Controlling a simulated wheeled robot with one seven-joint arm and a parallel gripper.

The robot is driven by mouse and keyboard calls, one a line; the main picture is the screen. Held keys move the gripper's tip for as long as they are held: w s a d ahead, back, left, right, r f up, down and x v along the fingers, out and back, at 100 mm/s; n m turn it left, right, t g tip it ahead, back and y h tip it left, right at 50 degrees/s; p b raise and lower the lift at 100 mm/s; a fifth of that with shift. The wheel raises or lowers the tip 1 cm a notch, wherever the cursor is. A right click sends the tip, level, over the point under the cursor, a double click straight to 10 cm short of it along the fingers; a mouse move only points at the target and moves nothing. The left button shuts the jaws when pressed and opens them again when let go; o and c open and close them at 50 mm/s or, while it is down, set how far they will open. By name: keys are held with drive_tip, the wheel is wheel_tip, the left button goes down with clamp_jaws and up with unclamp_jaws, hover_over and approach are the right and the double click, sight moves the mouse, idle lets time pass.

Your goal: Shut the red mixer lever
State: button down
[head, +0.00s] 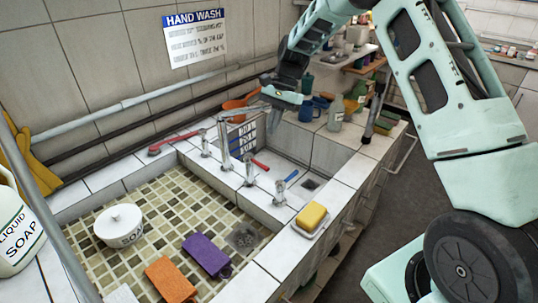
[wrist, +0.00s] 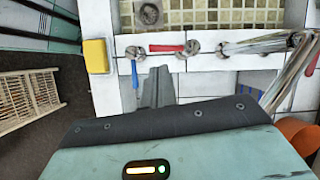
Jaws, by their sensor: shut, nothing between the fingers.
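The red mixer lever (wrist: 167,48) lies along the white divider between two chrome taps in the wrist view. It also shows in the head view (head: 260,164), beside the middle tap (head: 249,172). A blue lever (head: 291,175) reaches from the nearer tap (head: 280,193) over the white basin; it also shows in the wrist view (wrist: 134,75). My gripper (wrist: 157,72) is shut and empty. Its grey fingers are over the white basin side, apart from the red lever, with their tips toward the divider between the two levers in the wrist view.
A chrome spout (head: 225,145) stands on the divider. A yellow sponge (head: 312,215) lies on a dish at the rim. The mosaic basin (head: 150,185) holds a soap pot (head: 121,224) and orange and purple blocks. Cups and bottles crowd the back right. An orange bowl (wrist: 298,132) is near my gripper's right side.

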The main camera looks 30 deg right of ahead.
sight(257, 163)
drive_tip(key=w+d+f+m, duration=0.2)
drive_tip(key=d+f, duration=0.1)
drive_tip(key=d, duration=0.3)
drive_tip(key=s+a+f+p, duration=0.2)
drive_tip(key=a+f+p, duration=0.3)
drive_tip(key=a+f, duration=0.2)
drive_tip(key=shift+s+a+f, duration=0.2)
drive_tip(key=shift+a+f, duration=0.1)
drive_tip(key=shift+f, duration=0.05)
